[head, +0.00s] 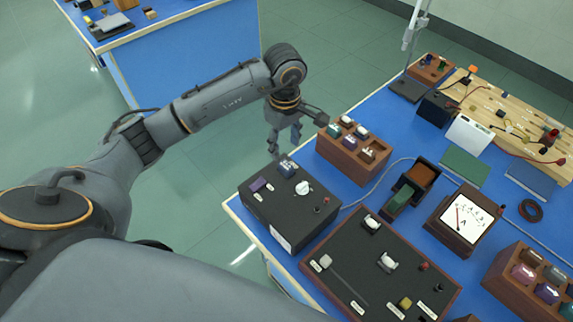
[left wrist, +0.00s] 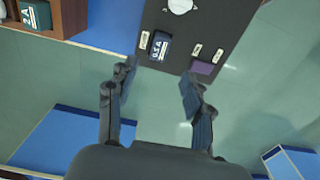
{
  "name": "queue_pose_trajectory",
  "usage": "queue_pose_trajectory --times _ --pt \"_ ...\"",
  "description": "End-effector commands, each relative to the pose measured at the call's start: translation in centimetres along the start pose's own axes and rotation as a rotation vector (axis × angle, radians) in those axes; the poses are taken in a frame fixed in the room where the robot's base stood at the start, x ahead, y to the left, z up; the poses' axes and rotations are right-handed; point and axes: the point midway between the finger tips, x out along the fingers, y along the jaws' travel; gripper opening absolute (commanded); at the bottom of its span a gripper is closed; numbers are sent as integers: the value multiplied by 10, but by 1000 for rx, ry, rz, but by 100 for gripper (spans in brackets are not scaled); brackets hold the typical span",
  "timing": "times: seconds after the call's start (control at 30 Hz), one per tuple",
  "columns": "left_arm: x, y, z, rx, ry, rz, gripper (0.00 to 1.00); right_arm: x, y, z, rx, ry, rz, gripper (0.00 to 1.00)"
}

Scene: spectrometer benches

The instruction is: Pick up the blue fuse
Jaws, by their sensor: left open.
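The blue fuse (head: 287,167) sits in the black box (head: 290,211), near its far left edge. In the left wrist view the blue fuse (left wrist: 155,48) shows a white marking and lies just beyond my fingertips. A purple fuse (head: 258,184) sits beside it in the same box and also shows in the left wrist view (left wrist: 203,67). My left gripper (head: 284,145) is open and empty, pointing down close to the blue fuse. In the left wrist view its spread fingers (left wrist: 157,74) frame the floor short of the box. My right gripper is not in view.
A wooden block (head: 345,165) with several fuses stands just right of my left gripper. A meter (head: 460,218) and a small holder (head: 413,185) stand to the right. Open floor lies left of the bench.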

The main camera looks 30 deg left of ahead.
Motion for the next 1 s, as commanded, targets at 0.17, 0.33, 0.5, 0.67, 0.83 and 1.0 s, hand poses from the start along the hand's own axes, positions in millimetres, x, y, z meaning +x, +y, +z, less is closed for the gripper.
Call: queue_pose_trajectory --times 0.17,0.33,0.5,0.67,0.83,1.0 --pt "22 0 1 0 -3 -1 51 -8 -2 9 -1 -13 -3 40" --pt "32 -1 2 0 -4 -3 51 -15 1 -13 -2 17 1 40" --pt "56 -4 5 -2 -5 -5 51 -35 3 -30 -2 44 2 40" --pt "75 -3 4 -1 -3 1 51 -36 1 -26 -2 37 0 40" --pt "79 -2 4 1 -1 2 51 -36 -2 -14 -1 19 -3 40" --pt "79 -2 4 1 -1 2 35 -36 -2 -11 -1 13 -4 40"
